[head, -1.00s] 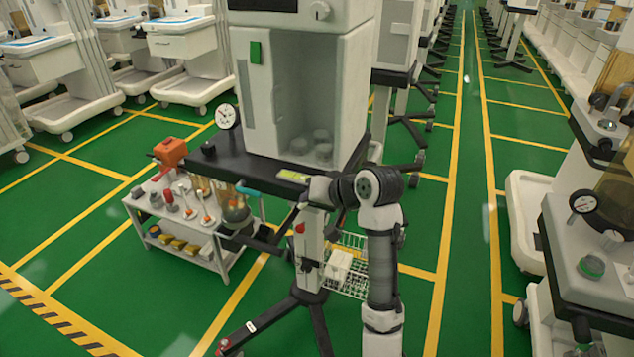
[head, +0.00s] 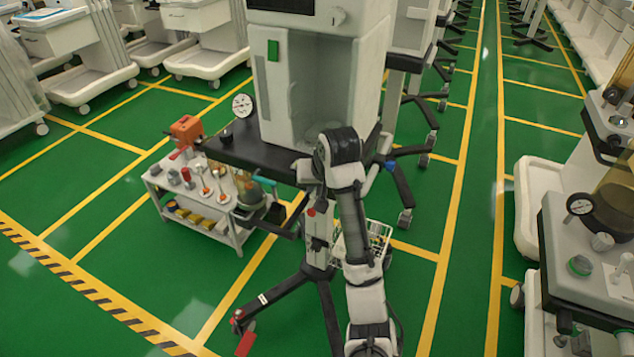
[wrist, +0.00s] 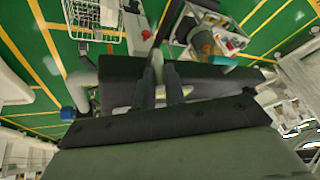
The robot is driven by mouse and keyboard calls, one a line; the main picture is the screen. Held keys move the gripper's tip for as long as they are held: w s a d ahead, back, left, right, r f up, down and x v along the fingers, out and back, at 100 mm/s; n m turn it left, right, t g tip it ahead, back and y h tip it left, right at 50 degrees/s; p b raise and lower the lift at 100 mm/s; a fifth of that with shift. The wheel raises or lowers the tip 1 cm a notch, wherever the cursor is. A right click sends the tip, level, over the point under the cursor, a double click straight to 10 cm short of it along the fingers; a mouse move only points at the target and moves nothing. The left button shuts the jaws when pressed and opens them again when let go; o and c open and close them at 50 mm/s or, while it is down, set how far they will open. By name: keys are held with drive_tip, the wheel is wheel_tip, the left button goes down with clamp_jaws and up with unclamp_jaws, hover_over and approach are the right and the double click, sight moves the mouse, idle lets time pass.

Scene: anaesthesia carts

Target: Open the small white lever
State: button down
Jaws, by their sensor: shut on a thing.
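The anaesthesia machine (head: 318,75) stands in front of me, with a black shelf (head: 255,158) under its white body. My arm reaches to the front of this shelf in the head view and hides my gripper there. In the wrist view my gripper's (wrist: 159,62) two dark fingers point up the picture, close together, in front of the black shelf (wrist: 215,85). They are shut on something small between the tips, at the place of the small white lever. The lever itself is hidden or too small to make out.
A white trolley (head: 222,228) with tools and an orange box (head: 186,130) stands left of the machine. A wire basket (head: 352,240) hangs below, beside the white column. Dark base legs (head: 283,288) spread on the green floor. Other carts (head: 590,240) stand at right.

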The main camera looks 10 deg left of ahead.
drive_tip(key=c, duration=1.5)
unclamp_jaws()
drive_tip(key=shift+f, duration=0.1)
drive_tip(key=p+v, duration=0.5)
drive_tip(key=v, duration=0.9)
drive_tip(key=shift+p, duration=0.3)
drive_tip(key=shift+f, duration=0.1)
